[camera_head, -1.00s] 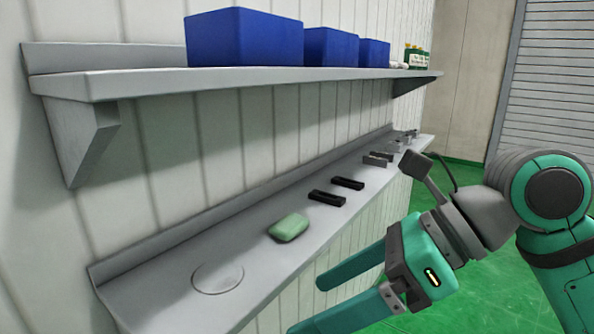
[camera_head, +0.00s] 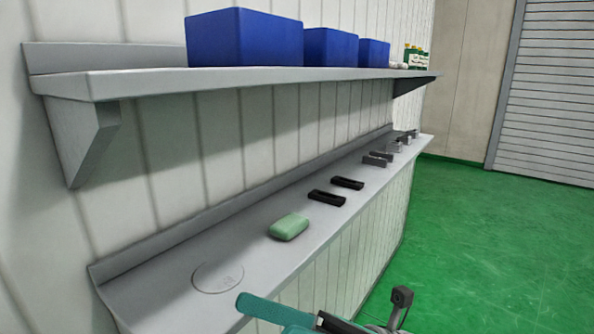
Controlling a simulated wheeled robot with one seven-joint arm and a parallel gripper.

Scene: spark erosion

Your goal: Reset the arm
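My gripper (camera_head: 275,312) shows only in part at the bottom edge of the head view. One teal finger points left, close in front of the lower shelf (camera_head: 165,305) near its round marking. The other finger is cut off by the frame, so its opening cannot be told. A small dark part of my arm sticks up to the right of it. Nothing is seen held. A green soap-like block (camera_head: 289,227) lies on the lower shelf, apart from the gripper.
Two black pieces (camera_head: 326,198) and several grey metal parts (camera_head: 378,159) lie farther along the lower shelf. The upper shelf (camera_head: 150,84) carries blue bins (camera_head: 245,38) and small green-labelled bottles (camera_head: 414,56). The green floor (camera_head: 480,240) at right is clear.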

